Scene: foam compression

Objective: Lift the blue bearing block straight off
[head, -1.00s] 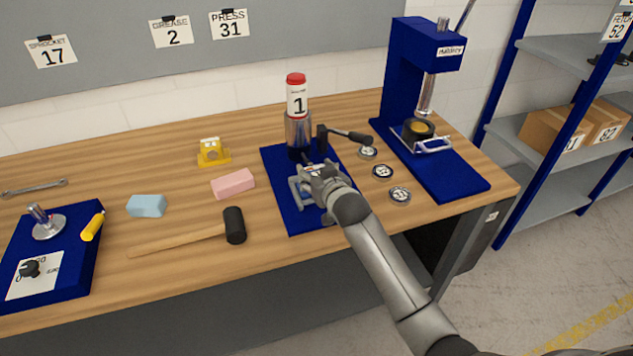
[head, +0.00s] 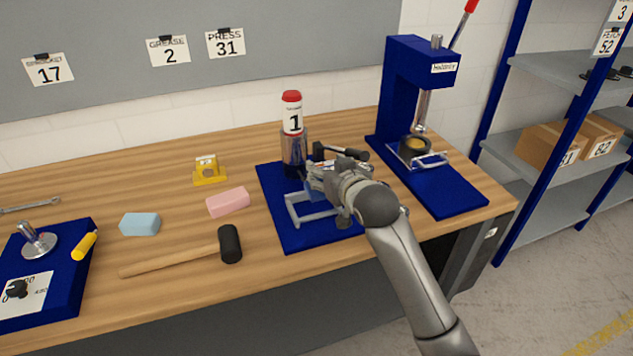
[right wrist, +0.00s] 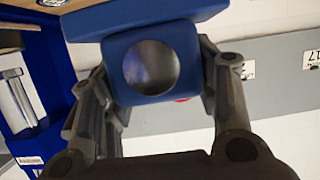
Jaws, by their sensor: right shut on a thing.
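My right gripper (head: 322,178) is shut on the blue bearing block and holds it above the blue base plate (head: 290,238). The blue bearing block (right wrist: 117,58) fills the middle of the right wrist view, with a round bore facing the camera and a wider flange along one side. A finger lies on each side of it. In the head view only a small blue part of the block (head: 314,190) shows below the gripper. A grey frame (head: 312,217) stands on the plate below and looks empty where it is visible. My left gripper is not in view.
A grey cylinder with a red-capped can labelled 1 (head: 292,115) stands close behind the gripper. A blue press (head: 390,85) stands to the right. A mallet (head: 229,243), pink block (head: 228,202), light blue block (head: 140,224) and yellow bearing block (head: 209,172) lie to the left.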

